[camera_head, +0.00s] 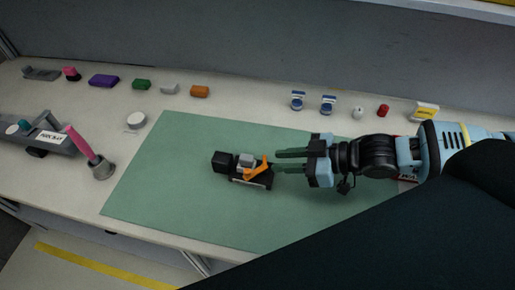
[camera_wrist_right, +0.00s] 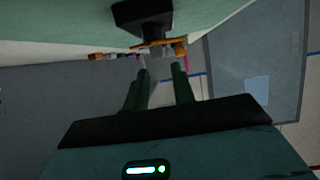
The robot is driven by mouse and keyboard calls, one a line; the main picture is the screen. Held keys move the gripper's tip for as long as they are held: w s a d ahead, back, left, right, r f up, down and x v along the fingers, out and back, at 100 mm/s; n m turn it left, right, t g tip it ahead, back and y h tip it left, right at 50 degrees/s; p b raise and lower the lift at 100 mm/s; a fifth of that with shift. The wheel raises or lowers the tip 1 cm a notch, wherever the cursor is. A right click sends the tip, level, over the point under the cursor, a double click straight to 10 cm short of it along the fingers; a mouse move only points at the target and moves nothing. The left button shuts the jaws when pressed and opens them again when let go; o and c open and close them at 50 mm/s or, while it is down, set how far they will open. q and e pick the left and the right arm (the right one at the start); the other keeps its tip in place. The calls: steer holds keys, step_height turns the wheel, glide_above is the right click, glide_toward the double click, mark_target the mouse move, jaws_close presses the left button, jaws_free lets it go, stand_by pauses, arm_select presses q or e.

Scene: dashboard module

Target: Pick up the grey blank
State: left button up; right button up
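A light grey block (camera_head: 170,88) lies in the row at the back of the table, between a green and an orange block. A grey piece (camera_head: 246,159) also sits on the black module (camera_head: 222,162) on the green mat (camera_head: 165,165); I cannot tell which is the blank. The module has an orange lever (camera_head: 262,169). My right gripper (camera_head: 277,161) is open and empty, its two fingers pointing left close to the module's right side. In the right wrist view its fingers (camera_wrist_right: 162,65) are apart below the black module (camera_wrist_right: 143,14). My left gripper is not in view.
Purple (camera_head: 103,81), green (camera_head: 141,84) and orange (camera_head: 199,91) blocks line the back. Blue-white parts (camera_head: 297,100) and a red part (camera_head: 383,110) stand right of them. The mat's left part is clear.

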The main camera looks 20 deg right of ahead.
mark_target(252, 158)
steer(key=shift+w+d+r, duration=0.1)
steer(key=shift+w+d, duration=0.05)
steer(key=shift+d, duration=0.15)
steer(key=shift+a, duration=0.15)
steer(key=shift+w+a+f, duration=0.2)
steer(key=shift+w+a, duration=0.15)
steer(key=shift+a, duration=0.25)
steer(key=shift+w+a+f, duration=0.25)
steer(key=shift+w+a, duration=0.1)
steer(key=shift+r+p+x, duration=0.15)
steer(key=shift+p+x, duration=0.2)
steer(key=shift+x, duration=0.75)
steer(key=shift+r+p+x, duration=0.15)
steer(key=shift+p+x, duration=0.15)
steer(key=shift+x, duration=0.8)
steer(key=shift+w+a+f, duration=0.2)
steer(key=shift+w+a, duration=0.1)
steer(key=shift+w, duration=0.05)
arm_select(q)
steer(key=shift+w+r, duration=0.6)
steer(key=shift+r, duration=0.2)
arm_select(e)
steer(key=shift+c, duration=0.4)
jaws_close()
